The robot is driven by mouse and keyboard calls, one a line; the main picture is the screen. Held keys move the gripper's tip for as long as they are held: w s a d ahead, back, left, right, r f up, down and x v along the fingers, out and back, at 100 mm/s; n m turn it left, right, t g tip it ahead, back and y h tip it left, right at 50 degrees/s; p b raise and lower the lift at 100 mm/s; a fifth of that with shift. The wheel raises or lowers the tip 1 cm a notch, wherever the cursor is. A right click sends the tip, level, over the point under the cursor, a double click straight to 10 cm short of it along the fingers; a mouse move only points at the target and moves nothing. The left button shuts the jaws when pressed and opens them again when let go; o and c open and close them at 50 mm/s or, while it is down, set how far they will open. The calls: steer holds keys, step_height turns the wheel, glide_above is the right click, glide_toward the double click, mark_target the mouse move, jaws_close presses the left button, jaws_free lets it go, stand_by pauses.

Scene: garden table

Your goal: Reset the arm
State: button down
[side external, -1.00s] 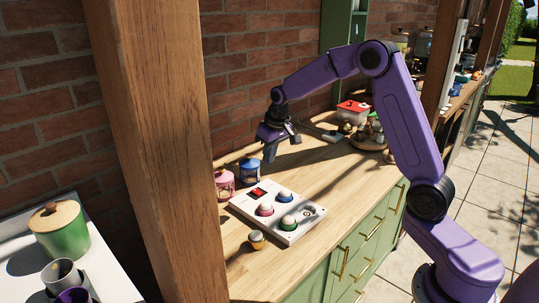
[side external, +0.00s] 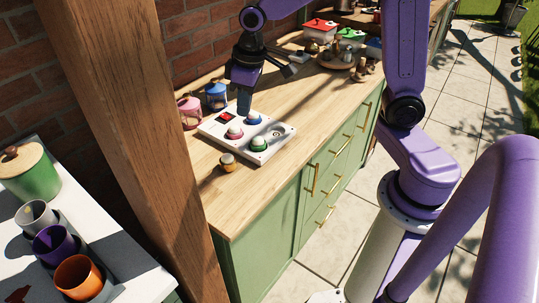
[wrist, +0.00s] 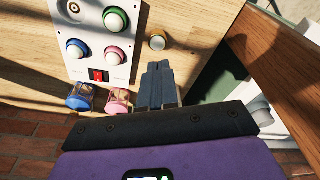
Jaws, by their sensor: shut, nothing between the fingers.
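My gripper (side external: 243,108) is shut and empty. In the side external view its fingers point down near the back edge of a white button panel (side external: 277,147), and the gap between them cannot be judged. In the wrist view the closed fingers (wrist: 157,72) show beside the panel (wrist: 84,14). The panel carries a blue button (side external: 253,118), a pink button (side external: 234,132), a green button (side external: 259,144) and a red switch (side external: 226,118). A separate yellow-and-white button (side external: 227,162) sits on the wooden counter (side external: 203,175).
A pink jar (side external: 190,114) and a blue jar (side external: 215,97) stand behind the panel near the brick wall. A wooden post (side external: 135,130) rises at the left. Lidded boxes (side external: 320,30) and a round tray (side external: 334,64) are farther back. The counter right of the panel is clear.

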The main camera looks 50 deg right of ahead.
steer(key=s+d+n+g, duration=0.1)
steer(key=s+n, duration=0.6)
steer(key=s, duration=1.7)
steer(key=shift+s+f, duration=0.2)
steer(key=shift+f, duration=0.1)
